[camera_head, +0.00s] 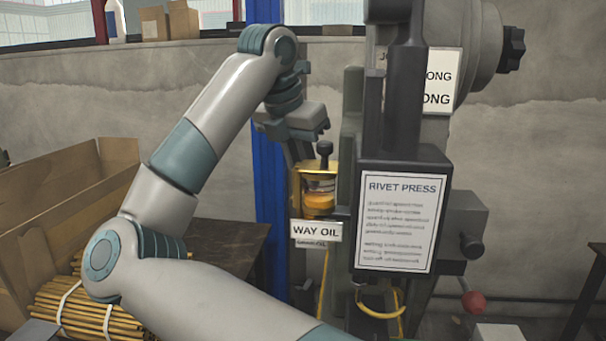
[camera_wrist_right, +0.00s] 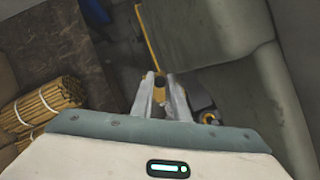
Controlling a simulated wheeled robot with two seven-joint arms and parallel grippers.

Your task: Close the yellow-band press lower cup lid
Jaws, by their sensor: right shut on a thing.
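The press's way oil cup (camera_head: 319,205) is a small yellow-framed cup with amber oil, above a white WAY OIL label (camera_head: 316,231). A dark knob (camera_head: 325,149) stands above it. My right gripper (camera_head: 298,166) reaches down to the cup's upper left side. In the right wrist view its two fingers (camera_wrist_right: 166,94) are close together on a small part, with a bit of yellow (camera_wrist_right: 160,79) just beyond. The part looks like the cup's lid, but the fingers hide most of it. The lid's angle cannot be told. My left gripper is not in view.
The grey press body with a RIVET PRESS sign (camera_head: 396,222) stands close on the right of the cup. A blue post (camera_head: 270,190) is behind. A cardboard box (camera_head: 60,195) and bundled rods (camera_head: 85,305) are at left. A red knob (camera_head: 473,302) is at lower right.

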